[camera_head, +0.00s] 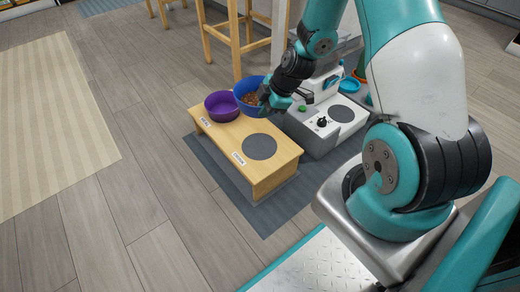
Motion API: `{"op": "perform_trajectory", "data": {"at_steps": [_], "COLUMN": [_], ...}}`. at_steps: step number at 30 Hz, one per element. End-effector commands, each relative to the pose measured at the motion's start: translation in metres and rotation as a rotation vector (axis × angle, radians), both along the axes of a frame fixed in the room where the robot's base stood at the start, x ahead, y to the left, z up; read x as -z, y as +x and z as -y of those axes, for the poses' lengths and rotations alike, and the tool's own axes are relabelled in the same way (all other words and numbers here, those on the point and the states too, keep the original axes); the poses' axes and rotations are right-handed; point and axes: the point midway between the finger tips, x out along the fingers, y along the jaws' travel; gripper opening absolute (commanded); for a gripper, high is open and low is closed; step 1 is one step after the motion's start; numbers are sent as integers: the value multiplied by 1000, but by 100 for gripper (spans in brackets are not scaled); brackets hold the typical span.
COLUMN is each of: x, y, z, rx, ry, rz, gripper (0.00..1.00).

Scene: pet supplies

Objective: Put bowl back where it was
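A blue bowl (245,86) holding brown kibble is at the back end of a low wooden stand (215,134). An empty-looking purple bowl (222,107) sits on the stand beside it, to the left. A bare grey disc (259,146) marks the front part of the stand top. My gripper (266,103) is at the right rim of the blue bowl, overlapping it in the picture. The fingers are small and dark here, so I cannot tell whether they grip the rim.
A white and grey dispenser (322,124) with a black knob and a grey disc stands right of the stand. Wooden stool legs (235,40) rise behind. The stand is on a blue-grey mat (268,213). Open wood floor and a beige striped rug (50,120) lie left.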

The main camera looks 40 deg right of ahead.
Motion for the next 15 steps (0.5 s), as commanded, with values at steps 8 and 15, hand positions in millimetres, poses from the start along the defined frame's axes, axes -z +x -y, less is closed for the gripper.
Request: {"op": "perform_trajectory", "data": {"at_steps": [8,15], "x": [69,132], "y": [-2,-1], "z": [1,1], "rx": [-21,-19], "ry": [1,-1], "rz": [-4,-2], "gripper": [0,0]}}
